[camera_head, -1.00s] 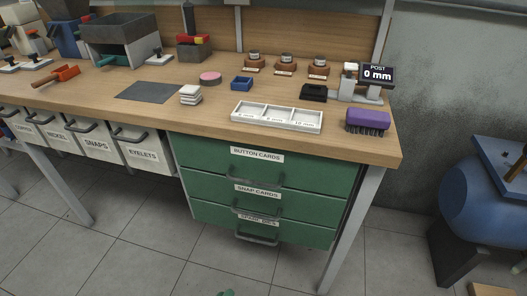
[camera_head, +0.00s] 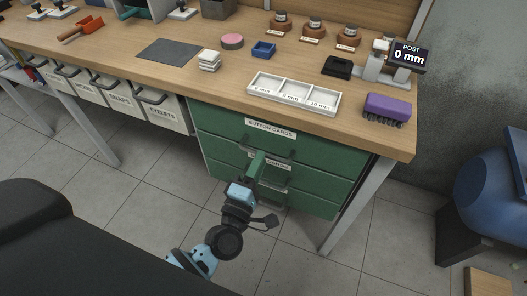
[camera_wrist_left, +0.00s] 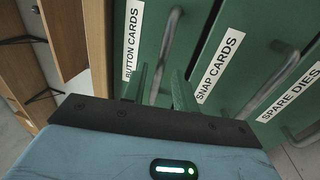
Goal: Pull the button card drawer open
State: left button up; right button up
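The button card drawer (camera_head: 315,146) is the top drawer of the green cabinet under the bench, and its front looks flush with the cabinet. Its label also shows in the left wrist view (camera_wrist_left: 133,38). Its grey bar handle (camera_wrist_left: 180,40) runs down toward the space between my left fingers. My left gripper (camera_head: 259,160) is in front of the handle, its green fingers apart with a gap between them. In the wrist view the fingers (camera_wrist_left: 162,88) sit around the handle's lower end; I cannot tell whether they touch it. My right gripper is not in view.
The snap cards drawer (camera_wrist_left: 228,55) and the spare dies drawer (camera_wrist_left: 290,95) are below, with similar handles. A white divided tray (camera_head: 293,95) and a purple brush (camera_head: 387,106) lie near the bench's front edge. A blue tank (camera_head: 485,190) stands at the right.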

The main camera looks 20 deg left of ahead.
pick_arm(q)
jog(key=shift+w+r, duration=0.15)
jog(key=shift+w, duration=0.7)
jog(key=shift+w+r, duration=0.15)
jog(key=shift+w, duration=0.65)
grip_shut()
